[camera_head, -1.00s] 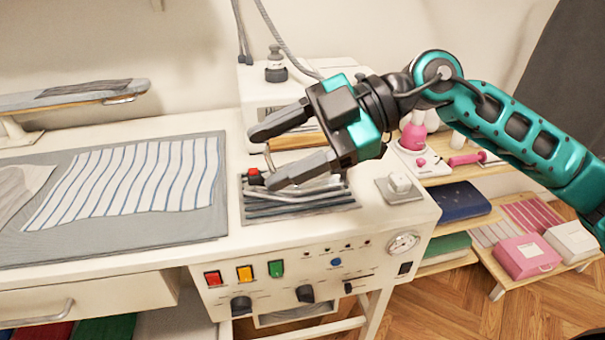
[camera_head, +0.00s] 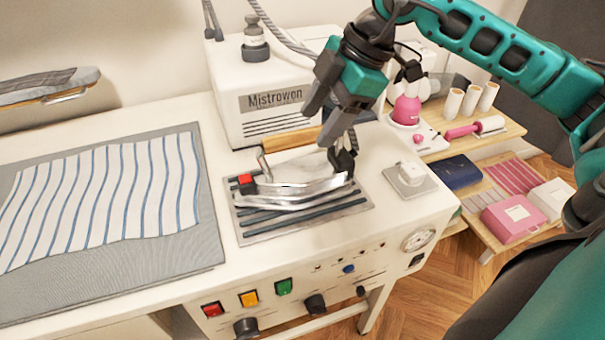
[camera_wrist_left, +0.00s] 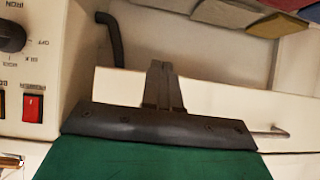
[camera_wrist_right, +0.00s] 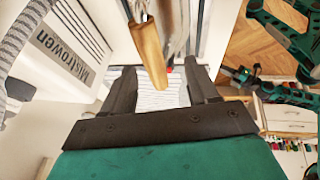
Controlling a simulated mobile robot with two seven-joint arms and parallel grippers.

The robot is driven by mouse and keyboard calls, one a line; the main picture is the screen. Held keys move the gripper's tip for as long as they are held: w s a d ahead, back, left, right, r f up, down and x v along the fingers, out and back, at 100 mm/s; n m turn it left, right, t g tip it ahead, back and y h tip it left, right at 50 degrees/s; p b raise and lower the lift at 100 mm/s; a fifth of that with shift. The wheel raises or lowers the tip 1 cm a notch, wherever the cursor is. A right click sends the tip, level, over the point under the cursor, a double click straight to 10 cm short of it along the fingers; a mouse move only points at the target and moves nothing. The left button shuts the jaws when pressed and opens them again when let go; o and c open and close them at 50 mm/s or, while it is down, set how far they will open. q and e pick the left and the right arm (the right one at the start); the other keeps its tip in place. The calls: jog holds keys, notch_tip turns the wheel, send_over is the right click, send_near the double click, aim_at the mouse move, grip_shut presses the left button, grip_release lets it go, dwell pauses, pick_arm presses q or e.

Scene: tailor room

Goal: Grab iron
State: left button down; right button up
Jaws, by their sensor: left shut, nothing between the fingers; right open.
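The iron (camera_head: 300,187) lies on a ribbed metal rest (camera_head: 355,206), its silver body below a wooden handle (camera_head: 290,139) with a red button at the left end. My right gripper (camera_head: 326,124) is open above the iron's right end, fingers angled down. In the right wrist view the wooden handle (camera_wrist_right: 148,52) shows between the spread fingers (camera_wrist_right: 163,78), and nothing is gripped. My left gripper (camera_wrist_left: 162,72) shows only in the left wrist view, fingers together and empty, in front of a white drawer front (camera_wrist_left: 215,108).
A white steam unit (camera_head: 270,80) stands right behind the iron, with hoses rising from it. A striped cloth (camera_head: 115,195) lies on a grey mat at left. A small switch plate (camera_head: 410,180) sits right of the rest. A shelf with pink items (camera_head: 406,108) is beyond.

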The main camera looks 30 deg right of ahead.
aim_at(306, 130)
jog(key=x, duration=0.7)
jog(key=shift+w, duration=0.45)
jog(key=shift+c, duration=0.3)
grip_shut()
dwell(0.6)
jog(key=shift+w+r, duration=0.15)
jog(key=shift+r, duration=0.1)
